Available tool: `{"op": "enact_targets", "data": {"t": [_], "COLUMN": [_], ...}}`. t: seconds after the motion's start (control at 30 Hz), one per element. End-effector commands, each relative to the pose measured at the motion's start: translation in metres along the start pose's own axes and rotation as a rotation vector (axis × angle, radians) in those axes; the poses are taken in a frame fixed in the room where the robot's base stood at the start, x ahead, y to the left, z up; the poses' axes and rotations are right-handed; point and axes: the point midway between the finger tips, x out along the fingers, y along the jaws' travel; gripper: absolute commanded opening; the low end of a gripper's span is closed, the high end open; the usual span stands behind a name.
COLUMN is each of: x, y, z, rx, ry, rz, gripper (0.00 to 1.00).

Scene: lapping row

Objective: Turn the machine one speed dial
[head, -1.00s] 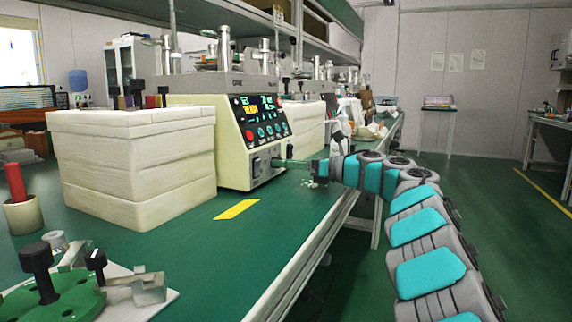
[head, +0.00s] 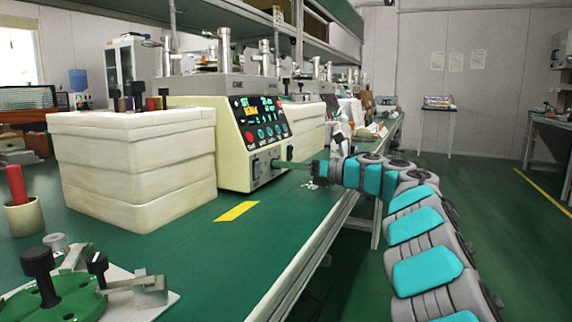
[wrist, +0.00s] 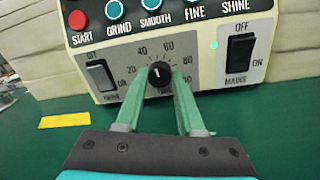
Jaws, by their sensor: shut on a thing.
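Machine one (head: 235,142) is a cream lapping machine on the green bench, with a black control panel of buttons and a lit display. Its black speed dial (wrist: 159,74) sits low on the front plate in the wrist view, ringed by printed numbers. The dial's white mark points roughly upward. My gripper (wrist: 161,88) has its two green fingers closed on the dial's left and right sides. In the head view my gripper (head: 286,164) reaches the machine's lower front from the right, and the dial itself is hidden there.
Rocker switches flank the dial, one on the left (wrist: 101,76) and the mains switch (wrist: 239,53) on the right. A stack of white blocks (head: 135,170) stands left of the machine.

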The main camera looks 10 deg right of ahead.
Motion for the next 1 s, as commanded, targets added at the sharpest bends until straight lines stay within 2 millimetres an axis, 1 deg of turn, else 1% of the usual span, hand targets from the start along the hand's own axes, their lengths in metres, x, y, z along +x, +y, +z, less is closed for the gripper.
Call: {"op": "enact_targets", "data": {"t": [0.03, 0.23, 0.7, 1.0], "x": [-0.0002, 0.0, 0.0, -0.0003], "y": [0.0002, 0.0006, 0.0007, 0.0001], "z": [0.0028, 0.0044, 0.0035, 0.0026], "rx": [0.032, 0.199, 0.642, 0.86], "ry": [-0.004, -0.013, -0.032, -0.043], "rz": [-0.002, 0.0, 0.006, 0.007], "gripper": [0.0, 0.0, 0.0, 0.0]}}
